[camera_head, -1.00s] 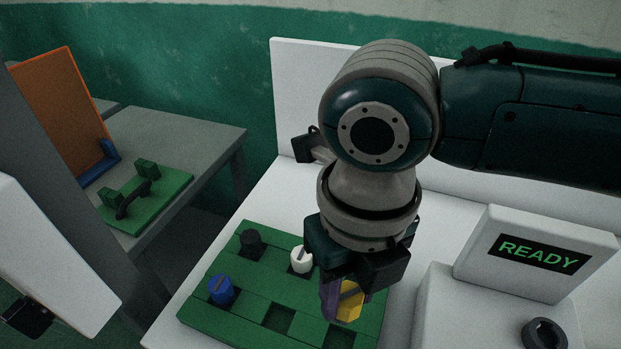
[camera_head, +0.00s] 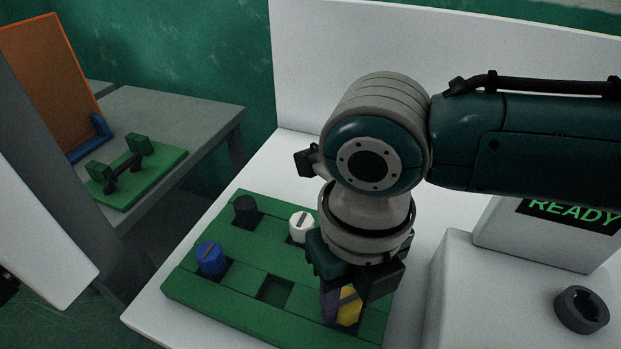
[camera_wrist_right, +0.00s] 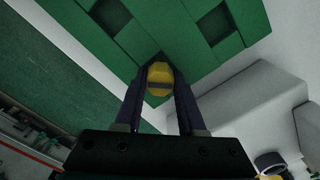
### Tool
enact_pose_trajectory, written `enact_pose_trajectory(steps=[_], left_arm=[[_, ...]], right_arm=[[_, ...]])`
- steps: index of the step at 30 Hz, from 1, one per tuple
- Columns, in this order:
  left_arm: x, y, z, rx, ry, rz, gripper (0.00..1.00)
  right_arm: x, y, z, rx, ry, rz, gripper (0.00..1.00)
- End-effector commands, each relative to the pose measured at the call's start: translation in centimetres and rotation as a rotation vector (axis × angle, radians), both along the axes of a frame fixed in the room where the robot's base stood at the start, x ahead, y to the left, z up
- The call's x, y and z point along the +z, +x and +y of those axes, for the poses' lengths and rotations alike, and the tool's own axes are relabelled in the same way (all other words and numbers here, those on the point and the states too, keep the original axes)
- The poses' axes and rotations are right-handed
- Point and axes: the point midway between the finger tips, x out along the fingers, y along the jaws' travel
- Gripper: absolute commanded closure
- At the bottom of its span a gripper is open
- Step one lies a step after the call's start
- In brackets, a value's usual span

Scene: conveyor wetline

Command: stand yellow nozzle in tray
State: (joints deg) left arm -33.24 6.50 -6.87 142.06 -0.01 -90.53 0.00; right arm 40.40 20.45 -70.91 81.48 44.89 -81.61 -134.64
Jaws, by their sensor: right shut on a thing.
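The yellow nozzle (camera_head: 349,306) is between the fingers of my right gripper (camera_head: 339,309), which is shut on it. It also shows in the right wrist view (camera_wrist_right: 160,74), between the two dark purple fingers, at a dark pocket of the green tray (camera_wrist_right: 130,38). In the head view the nozzle is at the front right pocket of the tray (camera_head: 222,309). It looks roughly upright. Its lower end is hidden, so I cannot tell how deep it sits. My left gripper is not in view.
A black nozzle (camera_head: 246,210), a white nozzle (camera_head: 302,226) and a blue nozzle (camera_head: 210,258) stand in other tray pockets. The front middle pocket (camera_head: 275,289) is empty. A white machine with a READY display (camera_head: 570,216) and a dark ring (camera_head: 582,310) stand at right.

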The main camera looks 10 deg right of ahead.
Motion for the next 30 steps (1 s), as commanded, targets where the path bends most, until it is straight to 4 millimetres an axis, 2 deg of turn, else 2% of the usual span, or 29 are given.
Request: enact_pose_trajectory(steps=[22,23,25,30], left_arm=[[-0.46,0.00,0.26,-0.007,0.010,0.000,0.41],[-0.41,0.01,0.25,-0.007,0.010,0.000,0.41],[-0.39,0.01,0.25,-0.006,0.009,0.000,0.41],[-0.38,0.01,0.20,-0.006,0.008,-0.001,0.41]], right_arm=[[-0.64,-0.01,0.02,0.000,0.000,0.000,1.00],[-0.59,0.00,0.02,0.000,0.000,0.000,0.59],[-0.57,-0.01,0.02,0.000,0.000,0.000,0.51],[-0.57,-0.01,0.02,0.000,0.000,0.000,0.51]])
